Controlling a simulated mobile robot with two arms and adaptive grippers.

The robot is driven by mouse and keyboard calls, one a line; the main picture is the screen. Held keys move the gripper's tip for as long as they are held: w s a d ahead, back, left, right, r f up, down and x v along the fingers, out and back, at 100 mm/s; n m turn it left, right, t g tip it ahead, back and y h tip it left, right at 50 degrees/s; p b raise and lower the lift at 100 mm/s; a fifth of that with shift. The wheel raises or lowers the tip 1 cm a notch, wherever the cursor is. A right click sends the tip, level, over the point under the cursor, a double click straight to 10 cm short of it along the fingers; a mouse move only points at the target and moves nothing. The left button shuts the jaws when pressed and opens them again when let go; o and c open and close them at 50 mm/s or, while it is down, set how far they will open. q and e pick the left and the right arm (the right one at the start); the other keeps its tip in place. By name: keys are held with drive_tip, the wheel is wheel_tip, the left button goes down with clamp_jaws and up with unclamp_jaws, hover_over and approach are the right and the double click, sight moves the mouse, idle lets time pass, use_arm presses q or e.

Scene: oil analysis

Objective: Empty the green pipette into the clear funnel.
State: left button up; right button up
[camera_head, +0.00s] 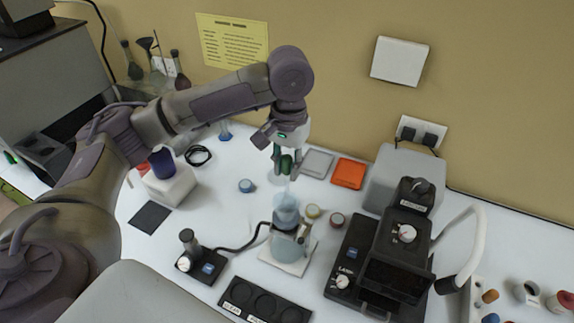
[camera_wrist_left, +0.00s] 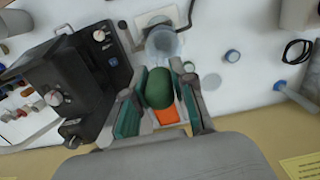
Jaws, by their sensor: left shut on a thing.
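My left gripper (camera_head: 287,168) points down above the middle of the white table and is shut on the green pipette (camera_head: 286,164), holding it by its bulb. The pipette hangs upright and its thin clear stem shows faintly below the fingers. The clear funnel (camera_head: 286,203), pale blue, sits in the top of a glass vessel directly below. The tip looks just above or at the funnel's mouth; I cannot tell which. In the left wrist view the green bulb (camera_wrist_left: 159,87) lies between the fingers, with the funnel (camera_wrist_left: 162,42) beyond it. My right gripper is not in view.
The glass vessel (camera_head: 288,248) stands on a white plate. A black microscope-like device (camera_head: 395,255) is to the right. A black holder (camera_head: 262,300) is in front. A white block (camera_head: 170,185) stands left.

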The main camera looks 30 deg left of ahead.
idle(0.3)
use_arm(q)
drive_tip(key=shift+r, duration=1.5)
